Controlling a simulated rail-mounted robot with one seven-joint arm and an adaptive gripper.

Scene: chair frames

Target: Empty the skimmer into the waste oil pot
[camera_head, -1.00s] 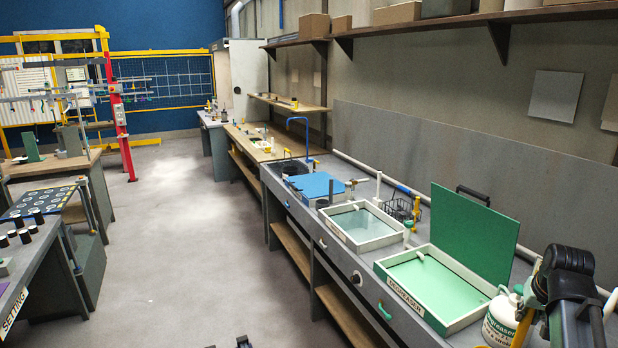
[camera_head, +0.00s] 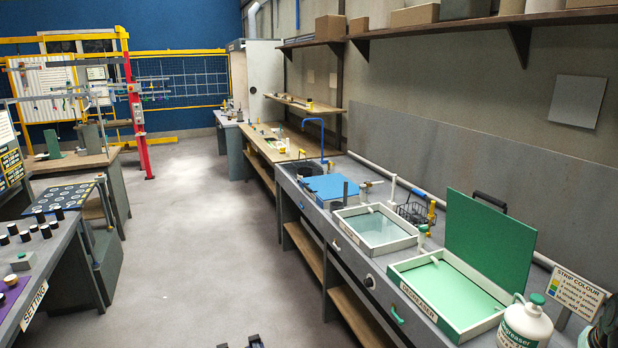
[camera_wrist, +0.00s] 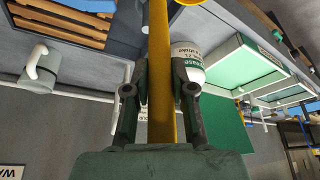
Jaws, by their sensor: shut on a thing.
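In the wrist view my gripper (camera_wrist: 160,92) is shut on the yellow handle of the skimmer (camera_wrist: 159,42). The handle runs up the picture between the fingers. A yellow rounded part, probably its head, shows only at the top edge; whether it holds anything I cannot tell. A grey cylinder with a white handle (camera_wrist: 40,70) is at the left of the wrist view, apart from the gripper. It may be the waste oil pot, but I cannot confirm this. A cut-off label starting "WA" (camera_wrist: 12,172) shows at lower left.
The green degreaser tray (camera_head: 450,290) has its lid (camera_head: 488,240) raised. A white degreaser bottle (camera_head: 525,322) stands at its near end, beside a strip colour sign (camera_head: 574,293). A second tray (camera_head: 375,230) and a wire basket (camera_head: 415,212) are farther along. The aisle floor (camera_head: 215,240) is clear.

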